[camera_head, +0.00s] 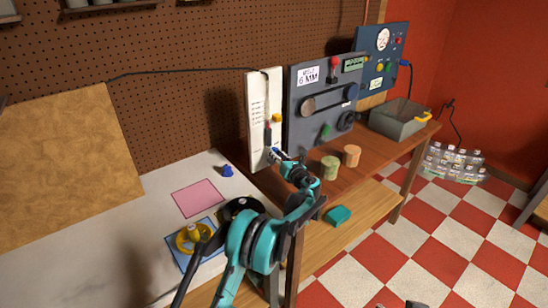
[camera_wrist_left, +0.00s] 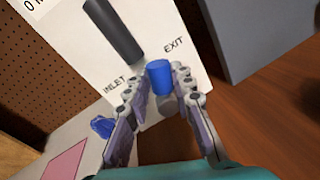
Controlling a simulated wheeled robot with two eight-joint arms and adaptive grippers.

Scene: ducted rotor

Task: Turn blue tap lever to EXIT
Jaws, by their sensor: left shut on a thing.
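The white panel (camera_head: 257,105) stands upright at the back edge of the wooden bench. In the left wrist view the panel (camera_wrist_left: 75,40) carries the printed words INLET (camera_wrist_left: 114,86) and EXIT (camera_wrist_left: 174,46). The blue tap lever (camera_wrist_left: 160,75) sits below and between these words, a little nearer EXIT. My left gripper (camera_wrist_left: 160,88) is shut on the lever, one finger on each side. In the head view my left gripper (camera_head: 277,155) is at the panel's lower part and hides the lever.
A dark grey cylinder (camera_wrist_left: 114,28) is on the panel above the lever. A grey panel (camera_head: 322,100) stands just right. Green (camera_head: 329,168) and tan (camera_head: 351,155) cylinders stand on the bench near my left gripper. A small blue part (camera_head: 227,170) lies on the white table.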

